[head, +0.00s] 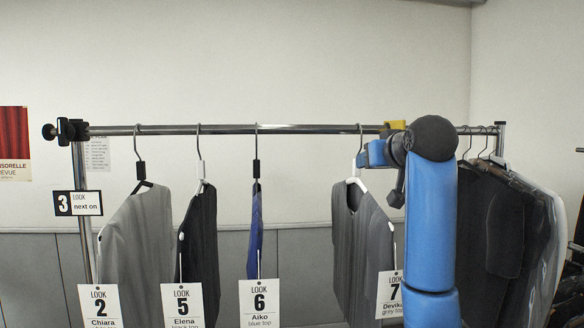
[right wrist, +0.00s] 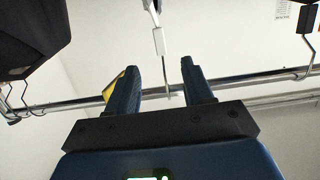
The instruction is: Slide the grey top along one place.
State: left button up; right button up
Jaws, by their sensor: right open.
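The grey top (head: 362,245) hangs from the rail (head: 300,129) on a white hanger (head: 356,180), with a "LOOK 7 Devika grey top" tag (head: 389,294) at its right side. My right gripper (head: 366,155) is at the hanger's hook, just under the rail. In the right wrist view my right gripper (right wrist: 160,72) is open, one finger on each side of the hook (right wrist: 169,92), which hangs over the rail (right wrist: 235,84). The white neck of the hanger (right wrist: 158,42) also shows there. I cannot tell whether a finger touches the hook. My left gripper is out of view.
Left of the grey top hang a blue top (head: 257,232), a black top (head: 199,240) and another grey garment (head: 138,250). Free rail lies between blue and grey tops. Dark garments (head: 500,225) crowd the right end. A "3 LOOK next on" sign (head: 78,203) is at left.

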aim_at(355, 167)
jog(key=shift+x, duration=0.75)
jog(key=shift+w+p, duration=0.7)
jog(key=shift+w, duration=0.1)
jog(key=shift+p+x, duration=0.5)
jog(key=shift+x, duration=1)
jog(key=shift+p+x, duration=1.65)
jog(key=shift+x, duration=1.25)
jog(key=shift+s+a+f, duration=0.1)
jog(key=shift+a+f, duration=0.1)
jog(key=shift+a, duration=0.2)
jog(key=a, duration=1.4)
jog(key=shift+s+a, duration=0.25)
